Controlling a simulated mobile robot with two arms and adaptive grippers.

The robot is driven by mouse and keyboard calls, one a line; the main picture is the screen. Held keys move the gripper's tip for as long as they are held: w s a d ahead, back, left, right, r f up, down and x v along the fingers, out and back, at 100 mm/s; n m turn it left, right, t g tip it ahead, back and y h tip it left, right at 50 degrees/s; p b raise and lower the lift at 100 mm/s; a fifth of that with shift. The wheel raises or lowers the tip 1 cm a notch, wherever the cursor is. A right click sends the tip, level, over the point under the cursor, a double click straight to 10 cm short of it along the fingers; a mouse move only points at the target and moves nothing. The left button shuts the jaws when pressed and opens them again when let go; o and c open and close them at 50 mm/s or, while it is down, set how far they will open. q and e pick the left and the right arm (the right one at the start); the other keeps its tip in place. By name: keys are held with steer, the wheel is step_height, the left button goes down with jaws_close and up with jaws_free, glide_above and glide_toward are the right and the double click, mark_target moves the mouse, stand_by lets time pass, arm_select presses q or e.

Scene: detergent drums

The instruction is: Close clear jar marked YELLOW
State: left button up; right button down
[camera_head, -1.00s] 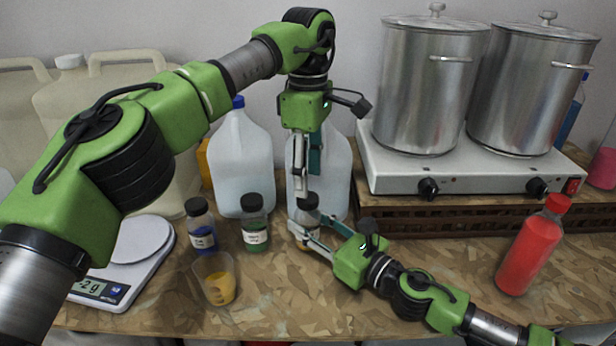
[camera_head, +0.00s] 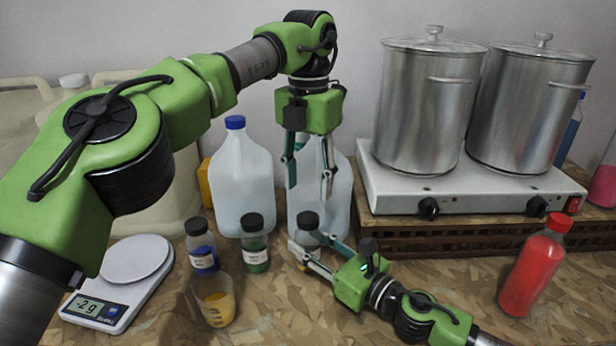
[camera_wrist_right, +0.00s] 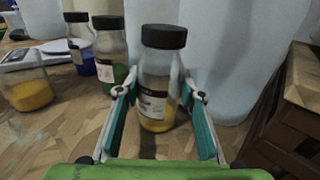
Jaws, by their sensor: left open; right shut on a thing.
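The clear jar with yellow contents (camera_wrist_right: 155,105) stands upright on the table with a black cap (camera_wrist_right: 164,37) on its top. In the head view the jar's cap (camera_head: 307,221) shows, with the lower body partly hidden by my right gripper. My right gripper (camera_head: 309,243) is shut on the jar, one finger on each side of its body. My left gripper (camera_head: 308,190) hangs above the cap, pointing down, open and empty, with its fingertips clear of the cap. I cannot tell how tightly the cap sits.
A green jar (camera_head: 255,245), a blue jar (camera_head: 202,248) and a beaker of yellow stuff (camera_head: 214,302) stand to the left, near a scale (camera_head: 118,280). Large jugs (camera_head: 242,180) stand behind. A hotplate (camera_head: 470,195) with two pots and a red bottle (camera_head: 532,268) are at right.

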mark_target(308, 217)
arm_select(q)
steer(key=shift+r+n, duration=0.25)
steer(key=shift+n, duration=0.75)
steer(key=shift+f, duration=4)
steer(key=c, duration=1.2)
steer(key=shift+o, duration=0.2)
steer(key=o, duration=1.3)
